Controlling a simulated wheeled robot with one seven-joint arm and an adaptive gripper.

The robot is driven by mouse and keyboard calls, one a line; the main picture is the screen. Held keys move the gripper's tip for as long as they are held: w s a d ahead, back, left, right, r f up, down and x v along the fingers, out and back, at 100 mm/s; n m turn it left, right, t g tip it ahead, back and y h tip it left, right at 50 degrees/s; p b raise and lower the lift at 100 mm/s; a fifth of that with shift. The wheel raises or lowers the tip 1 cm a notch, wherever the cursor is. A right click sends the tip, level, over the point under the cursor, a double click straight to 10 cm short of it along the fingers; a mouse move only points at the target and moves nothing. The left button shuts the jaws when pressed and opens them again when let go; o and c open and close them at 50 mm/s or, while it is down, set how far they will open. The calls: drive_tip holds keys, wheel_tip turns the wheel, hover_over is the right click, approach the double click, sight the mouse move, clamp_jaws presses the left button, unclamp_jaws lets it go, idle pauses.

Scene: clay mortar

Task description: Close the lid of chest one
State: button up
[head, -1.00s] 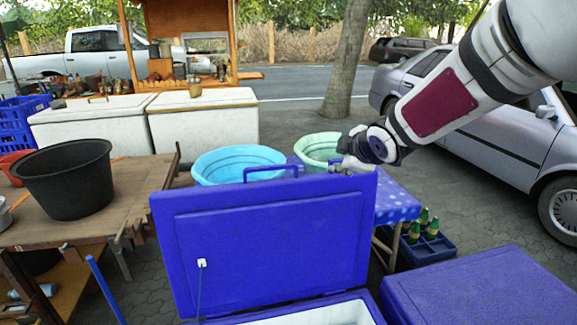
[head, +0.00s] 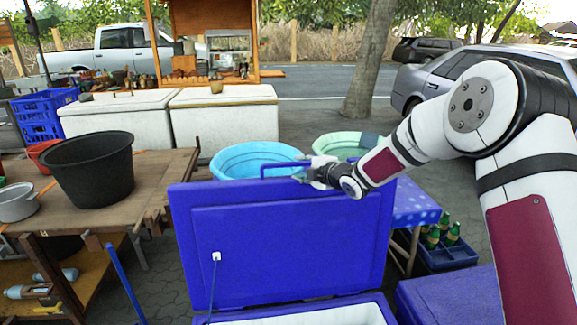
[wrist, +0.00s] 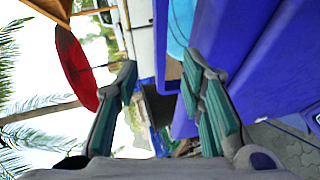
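The blue chest (head: 310,318) is at the bottom centre of the head view, its white inside partly showing. Its blue lid (head: 300,240) stands open, roughly upright, with a handle (head: 285,165) on its top edge. My gripper (head: 308,175) is at the lid's top edge, close to the handle's right end. I cannot tell whether it touches. In the wrist view my gripper (wrist: 160,65) has its two fingers apart with nothing clearly held between them. Blue lid surface (wrist: 265,50) fills the right side there, beside the right finger.
A second blue chest (head: 450,300) stands closed at the right. Behind the lid are a light-blue tub (head: 255,160), a green tub (head: 340,146) and a table with blue cloth (head: 415,205). A bottle crate (head: 450,255) is on the ground. A wooden table (head: 125,215) stands left.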

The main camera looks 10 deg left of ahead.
sight(290, 165)
drive_tip(key=x, duration=0.8)
drive_tip(key=shift+c, duration=0.5)
clamp_jaws()
